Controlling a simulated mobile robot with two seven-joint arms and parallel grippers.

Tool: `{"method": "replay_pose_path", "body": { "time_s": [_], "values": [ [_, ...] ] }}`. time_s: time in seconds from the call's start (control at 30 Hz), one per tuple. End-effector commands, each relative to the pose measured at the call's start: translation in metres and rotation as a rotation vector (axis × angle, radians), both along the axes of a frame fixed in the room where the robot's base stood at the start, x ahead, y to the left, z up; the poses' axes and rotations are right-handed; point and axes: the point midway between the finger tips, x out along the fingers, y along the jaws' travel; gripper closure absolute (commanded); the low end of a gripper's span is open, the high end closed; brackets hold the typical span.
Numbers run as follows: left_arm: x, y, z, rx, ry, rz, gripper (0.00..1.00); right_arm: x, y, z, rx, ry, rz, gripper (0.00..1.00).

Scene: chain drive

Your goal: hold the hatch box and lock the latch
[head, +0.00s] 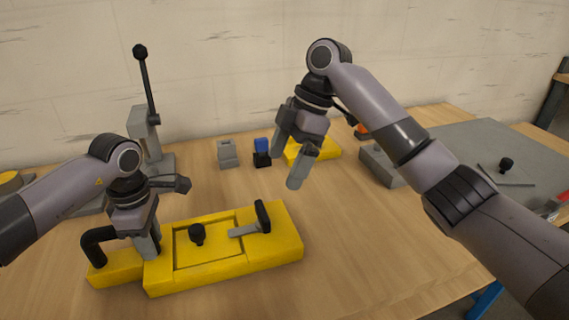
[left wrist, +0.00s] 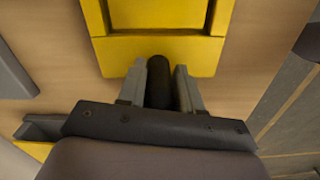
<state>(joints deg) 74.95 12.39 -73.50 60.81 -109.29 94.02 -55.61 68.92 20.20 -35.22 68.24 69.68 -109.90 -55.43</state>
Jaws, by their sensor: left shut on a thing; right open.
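The yellow hatch box (head: 280,258) lies on the wooden table, with a recessed lid panel carrying a black knob (head: 197,234). A latch (head: 263,217) with a grey bar and black grip sits at the panel's right, its bar reaching over the panel. My left gripper (head: 150,246) is shut on a black bar handle (head: 91,242) at the box's left end. In the left wrist view the handle (left wrist: 159,85) stands between the fingers, beside the yellow box (left wrist: 165,49). My right gripper (head: 289,164) is open and empty, above the table behind the latch.
A grey lever stand (head: 145,125) with a tall black lever rises behind my left gripper. A grey block (head: 228,153), a blue and black piece (head: 262,152) and another yellow part (head: 322,150) stand at the back. Table right of the box is clear.

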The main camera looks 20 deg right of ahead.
Motion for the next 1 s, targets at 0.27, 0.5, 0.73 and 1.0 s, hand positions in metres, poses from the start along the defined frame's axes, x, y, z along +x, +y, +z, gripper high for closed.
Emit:
{"method": "replay_pose_path", "body": {
  "time_s": [0.27, 0.5, 0.73, 1.0],
  "values": [
    [0.0, -0.002, 0.001, -0.004, -0.001, -0.002, 0.36, 0.0, 0.0, 0.0, 0.0, 0.0, 0.0, 0.0],
    [0.0, -0.001, 0.0, -0.002, -0.001, -0.001, 0.36, 0.0, 0.0, 0.0, 0.0, 0.0, 0.0, 0.0],
    [0.001, 0.0, 0.019, -0.002, -0.005, 0.0, 0.36, 0.0, 0.0, 0.0, 0.0, 0.0, 0.0, 0.0],
    [0.001, -0.001, 0.076, -0.002, -0.005, -0.002, 0.36, 0.0, 0.0, -0.001, 0.0, 0.0, 0.0, 0.0]
  ]
}}
